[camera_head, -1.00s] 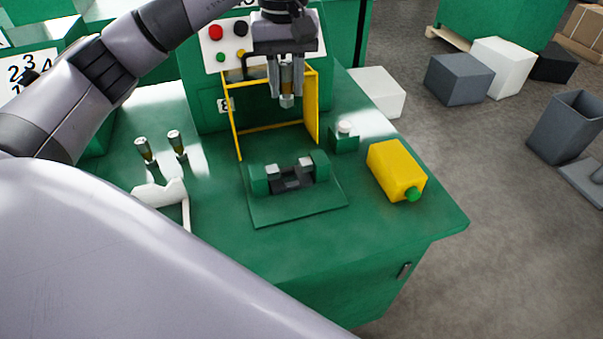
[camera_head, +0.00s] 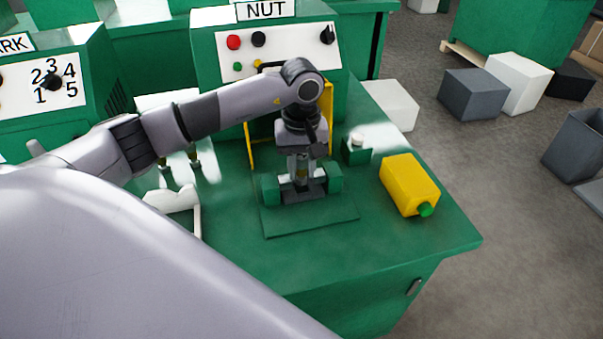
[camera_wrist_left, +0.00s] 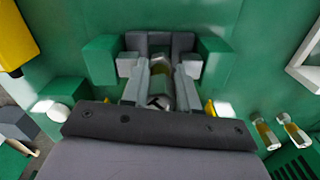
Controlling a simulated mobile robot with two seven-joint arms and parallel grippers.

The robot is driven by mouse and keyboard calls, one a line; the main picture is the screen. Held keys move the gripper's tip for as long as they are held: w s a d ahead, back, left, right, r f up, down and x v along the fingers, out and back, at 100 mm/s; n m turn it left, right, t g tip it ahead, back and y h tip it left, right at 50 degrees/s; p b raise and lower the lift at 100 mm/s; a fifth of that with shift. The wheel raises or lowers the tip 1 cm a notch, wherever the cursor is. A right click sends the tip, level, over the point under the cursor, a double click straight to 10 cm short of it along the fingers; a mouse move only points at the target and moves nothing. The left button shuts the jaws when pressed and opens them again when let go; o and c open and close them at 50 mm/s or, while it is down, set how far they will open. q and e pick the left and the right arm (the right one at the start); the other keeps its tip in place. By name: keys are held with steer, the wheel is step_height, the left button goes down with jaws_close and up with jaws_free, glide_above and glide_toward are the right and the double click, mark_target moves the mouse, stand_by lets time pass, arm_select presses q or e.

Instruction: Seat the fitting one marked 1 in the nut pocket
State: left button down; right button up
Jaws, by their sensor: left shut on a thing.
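My left gripper (camera_head: 301,178) points down over the green fixture on the NUT bench, its fingers between the fixture's two green blocks. In the left wrist view the gripper (camera_wrist_left: 160,92) is shut on a fitting (camera_wrist_left: 161,82) with a brassy part and a light metal end. The fitting is mostly hidden by the fingers, and I cannot read a mark on it. The nut pocket (camera_wrist_left: 157,42) is the dark grey seat between the green blocks (camera_wrist_left: 216,62). I cannot tell whether the fitting touches it. My right gripper is not in view.
Two similar fittings (camera_wrist_left: 268,136) stand left of the fixture in the head view, near a white bracket (camera_head: 173,199). A yellow bottle (camera_head: 408,184) lies to the right. A yellow frame (camera_head: 328,100) stands behind the gripper. The bench front is clear.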

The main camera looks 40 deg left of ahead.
mark_target(302, 176)
arm_select(q)
step_height(302, 176, down, 3)
steer(key=shift+r, duration=0.15)
steer(key=c, duration=0.9)
jaws_free()
steer(key=shift+o, duration=0.2)
steer(key=shift+r, duration=0.1)
step_height(302, 176, up, 12)
steer(key=shift+b, duration=0.5)
